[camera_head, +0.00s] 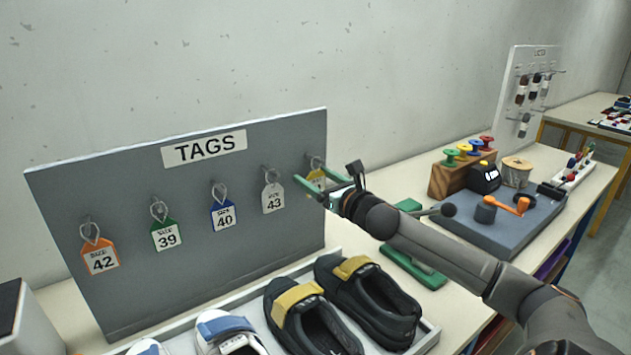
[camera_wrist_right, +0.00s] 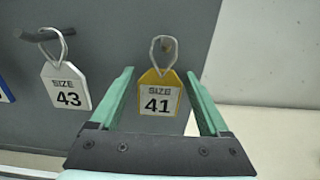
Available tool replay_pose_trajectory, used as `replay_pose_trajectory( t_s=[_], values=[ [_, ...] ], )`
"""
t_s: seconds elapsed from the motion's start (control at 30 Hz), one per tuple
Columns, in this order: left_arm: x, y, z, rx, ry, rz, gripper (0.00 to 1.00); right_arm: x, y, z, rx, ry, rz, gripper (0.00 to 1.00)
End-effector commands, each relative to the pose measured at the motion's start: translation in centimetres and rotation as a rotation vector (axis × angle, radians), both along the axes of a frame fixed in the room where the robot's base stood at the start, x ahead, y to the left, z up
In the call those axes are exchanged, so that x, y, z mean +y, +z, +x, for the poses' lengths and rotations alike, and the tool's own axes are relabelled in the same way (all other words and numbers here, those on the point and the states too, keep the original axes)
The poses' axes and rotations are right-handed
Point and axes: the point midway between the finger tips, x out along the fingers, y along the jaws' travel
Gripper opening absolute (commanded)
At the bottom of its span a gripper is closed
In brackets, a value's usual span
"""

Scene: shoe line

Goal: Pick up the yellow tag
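The yellow tag (camera_head: 316,178) hangs by a pale loop from the rightmost peg of the grey tag board (camera_head: 130,255). In the head view my right gripper partly covers it. In the right wrist view the yellow tag (camera_wrist_right: 160,92) shows whole, upright, marked size 41. My right gripper (camera_wrist_right: 162,88) is open, with its green fingers on either side of the tag and visible gaps between them and the tag. In the head view the right gripper (camera_head: 322,188) is at the board's right end. My left gripper is not in view.
A white tag (camera_head: 273,198) hangs just left of the yellow one, with blue, green and orange tags further left. Black shoes (camera_head: 372,305) with yellow straps stand in a tray below. A blue-grey work fixture (camera_head: 510,228) lies to the right on the table.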

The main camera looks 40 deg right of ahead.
Motion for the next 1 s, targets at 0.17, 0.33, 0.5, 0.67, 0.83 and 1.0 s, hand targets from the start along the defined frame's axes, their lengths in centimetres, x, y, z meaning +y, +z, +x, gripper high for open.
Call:
replay_pose_trajectory(
  t_s=[0.17, 0.33, 0.5, 0.67, 0.83, 1.0],
  values=[
    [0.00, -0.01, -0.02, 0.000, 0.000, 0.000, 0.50, -0.01, 0.00, 0.00, 0.000, 0.000, 0.000, 0.58],
    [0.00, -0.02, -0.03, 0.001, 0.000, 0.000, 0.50, -0.01, 0.00, 0.01, 0.000, 0.000, 0.000, 0.39],
    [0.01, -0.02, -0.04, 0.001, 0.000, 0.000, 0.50, -0.01, 0.01, 0.01, 0.000, 0.000, 0.000, 0.20],
    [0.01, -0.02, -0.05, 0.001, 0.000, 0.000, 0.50, -0.01, 0.02, 0.01, 0.000, 0.000, 0.000, 0.07],
    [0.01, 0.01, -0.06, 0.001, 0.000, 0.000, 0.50, -0.02, 0.06, 0.01, -0.001, 0.000, 0.000, 0.07],
    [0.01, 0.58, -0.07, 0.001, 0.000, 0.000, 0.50, -0.19, 0.64, 0.05, -0.001, -0.001, -0.001, 0.07]
  ],
)
